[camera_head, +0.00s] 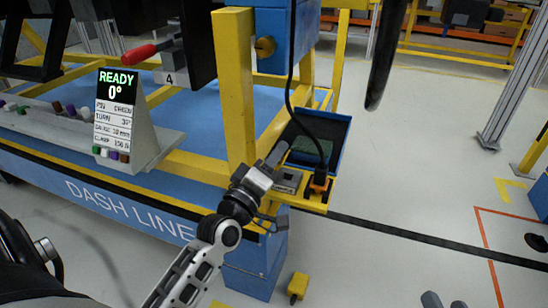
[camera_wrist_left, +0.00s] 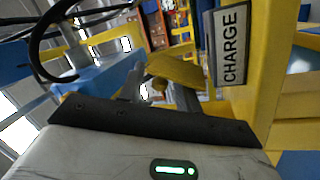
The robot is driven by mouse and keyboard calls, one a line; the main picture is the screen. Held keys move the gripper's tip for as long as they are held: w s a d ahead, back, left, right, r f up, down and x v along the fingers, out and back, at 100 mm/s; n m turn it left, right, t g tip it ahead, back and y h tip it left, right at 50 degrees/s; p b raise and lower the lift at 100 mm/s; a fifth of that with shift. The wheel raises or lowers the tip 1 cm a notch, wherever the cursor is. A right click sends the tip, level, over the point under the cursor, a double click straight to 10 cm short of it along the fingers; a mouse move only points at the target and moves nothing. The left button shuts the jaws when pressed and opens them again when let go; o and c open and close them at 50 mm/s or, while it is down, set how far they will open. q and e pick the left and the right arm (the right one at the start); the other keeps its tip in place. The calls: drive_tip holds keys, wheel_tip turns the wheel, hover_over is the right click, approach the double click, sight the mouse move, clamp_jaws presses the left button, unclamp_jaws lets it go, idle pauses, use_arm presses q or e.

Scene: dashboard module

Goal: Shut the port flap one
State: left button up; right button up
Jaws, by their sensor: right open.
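A dark, blue-edged open panel (camera_head: 335,131), which may be the port flap, stands up behind a yellow ledge (camera_head: 310,205) at the bench corner. An orange plug (camera_head: 319,187) with a black cable sits on the ledge beside a grey, socket-like block. My left gripper (camera_head: 279,162) is at the ledge's left side, close to the panel; contact cannot be told. In the left wrist view its fingers (camera_wrist_left: 158,92) look apart, with a yellow piece (camera_wrist_left: 178,71) just beyond or between them.
A yellow post (camera_head: 235,85) rises just left of the ledge, and a CHARGE sign (camera_wrist_left: 231,44) shows in the left wrist view. The black cable (camera_head: 290,85) hangs down to the plug. A READY display (camera_head: 118,115) stands on the bench.

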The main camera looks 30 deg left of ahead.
use_arm(q)
clamp_jaws()
